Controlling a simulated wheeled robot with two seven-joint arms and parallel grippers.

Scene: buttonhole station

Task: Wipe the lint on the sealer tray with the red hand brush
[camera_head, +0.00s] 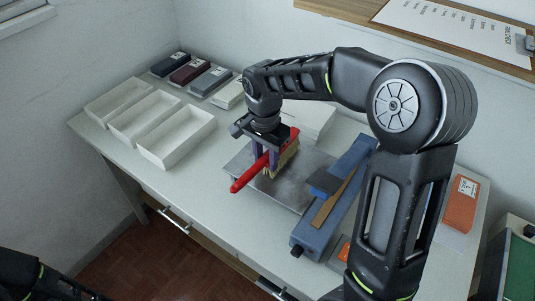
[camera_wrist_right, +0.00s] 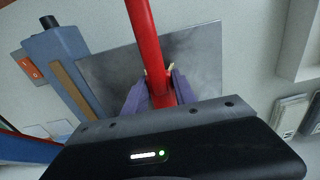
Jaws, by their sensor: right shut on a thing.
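The red hand brush (camera_head: 250,174) has a red handle and tan bristles (camera_head: 283,160). My right gripper (camera_head: 267,158) is shut on it, with purple fingers on both sides of the handle. In the right wrist view the brush handle (camera_wrist_right: 143,40) runs up between the fingers (camera_wrist_right: 158,95). The grey metal sealer tray (camera_head: 290,190) lies on the table under the brush. Whether the bristles touch the tray I cannot tell. I cannot make out lint on the tray. My left gripper is not in view; only part of the left arm shows at the lower left.
The blue sealer (camera_head: 340,198) stands along the tray's right side. Three white bins (camera_head: 176,137) stand at the left, with several dark and grey boxes (camera_head: 190,71) behind them. An orange-and-white box (camera_head: 461,204) is at the right. The table front (camera_head: 190,195) is clear.

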